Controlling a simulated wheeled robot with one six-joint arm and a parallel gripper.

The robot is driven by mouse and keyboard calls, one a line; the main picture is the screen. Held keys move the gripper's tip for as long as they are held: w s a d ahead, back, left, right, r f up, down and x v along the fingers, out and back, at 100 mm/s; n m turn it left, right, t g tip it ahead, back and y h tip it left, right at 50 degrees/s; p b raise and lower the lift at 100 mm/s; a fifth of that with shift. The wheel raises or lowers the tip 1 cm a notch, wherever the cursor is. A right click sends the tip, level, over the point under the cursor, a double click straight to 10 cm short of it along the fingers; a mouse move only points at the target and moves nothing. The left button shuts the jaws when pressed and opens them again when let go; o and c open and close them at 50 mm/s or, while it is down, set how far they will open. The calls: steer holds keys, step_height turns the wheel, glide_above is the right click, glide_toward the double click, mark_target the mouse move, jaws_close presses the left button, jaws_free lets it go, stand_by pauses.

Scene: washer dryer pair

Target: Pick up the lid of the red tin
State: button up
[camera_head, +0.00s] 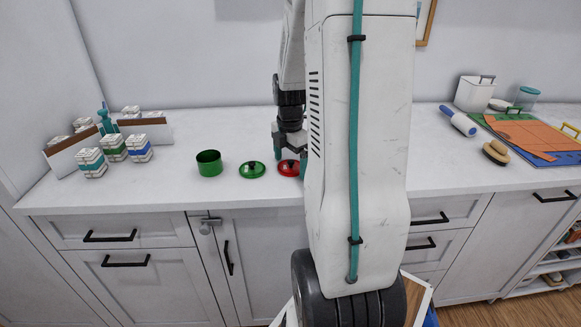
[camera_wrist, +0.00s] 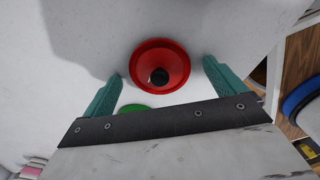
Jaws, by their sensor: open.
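The red lid (camera_head: 286,170) has a black knob and lies on the white counter, partly hidden behind my arm. In the wrist view the red lid (camera_wrist: 142,62) is round, with its black knob (camera_wrist: 158,77) near the middle. My gripper (camera_head: 290,150) is just above the lid, pointing down. In the wrist view its teal fingers are spread on either side of the lid, and my gripper (camera_wrist: 162,70) is open and empty. No red tin body shows; my arm hides the counter to the right of the lid.
A green lid (camera_head: 252,171) lies left of the red lid, with an open green tin (camera_head: 209,164) beyond it. A blue roller (camera_head: 458,120), a brush (camera_head: 496,152) and mats (camera_head: 530,139) lie at the right.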

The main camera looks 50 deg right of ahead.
steer(key=c, duration=1)
steer(key=shift+r, duration=0.1)
